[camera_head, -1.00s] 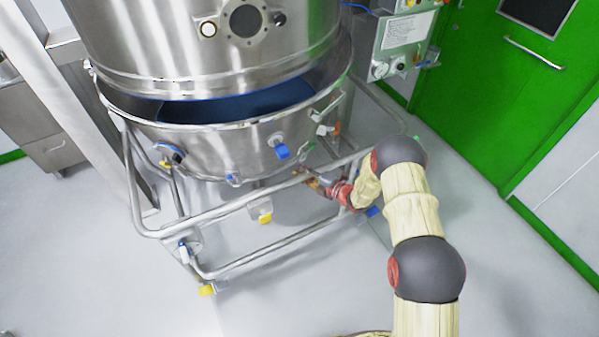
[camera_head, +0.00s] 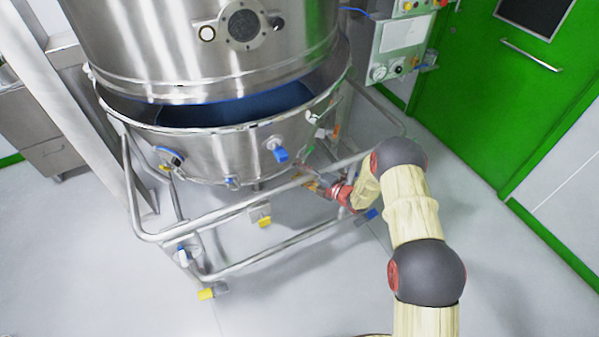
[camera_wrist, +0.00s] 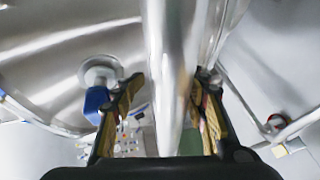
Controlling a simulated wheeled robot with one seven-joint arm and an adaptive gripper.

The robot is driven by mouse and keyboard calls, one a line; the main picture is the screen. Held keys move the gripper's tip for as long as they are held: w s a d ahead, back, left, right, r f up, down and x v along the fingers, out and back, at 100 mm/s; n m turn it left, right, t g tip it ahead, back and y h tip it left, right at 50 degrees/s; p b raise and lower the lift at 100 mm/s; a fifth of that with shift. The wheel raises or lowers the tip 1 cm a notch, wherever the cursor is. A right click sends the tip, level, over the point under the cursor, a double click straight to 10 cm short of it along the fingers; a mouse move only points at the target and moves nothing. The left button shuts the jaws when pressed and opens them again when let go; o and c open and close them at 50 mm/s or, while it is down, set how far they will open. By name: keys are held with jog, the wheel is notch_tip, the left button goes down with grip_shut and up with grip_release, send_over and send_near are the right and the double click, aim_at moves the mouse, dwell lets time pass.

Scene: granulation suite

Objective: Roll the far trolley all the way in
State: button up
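The trolley is a tubular steel frame (camera_head: 283,243) on casters, carrying a wide steel bowl (camera_head: 205,150). It stands under a large steel vessel (camera_head: 205,50), with a dark gap between bowl rim and vessel. My gripper (camera_head: 313,183) is at the right part of the trolley's front, mostly hidden by rails and my wrist. In the wrist view, a steel tube (camera_wrist: 174,70) runs between the two fingers of my gripper (camera_wrist: 171,80). The fingers are apart, with their tips close to either side of it. I cannot tell whether they press on it.
A green door (camera_head: 500,90) and a control box (camera_head: 400,45) stand at the right. A steel post (camera_head: 75,110) and cabinet (camera_head: 45,130) are at the left. The floor (camera_head: 100,280) in front is clear. A blue fitting (camera_wrist: 96,103) shows beside the left finger.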

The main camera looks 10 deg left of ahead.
jog(key=shift+s+f, duration=0.1)
jog(key=v, duration=1.2)
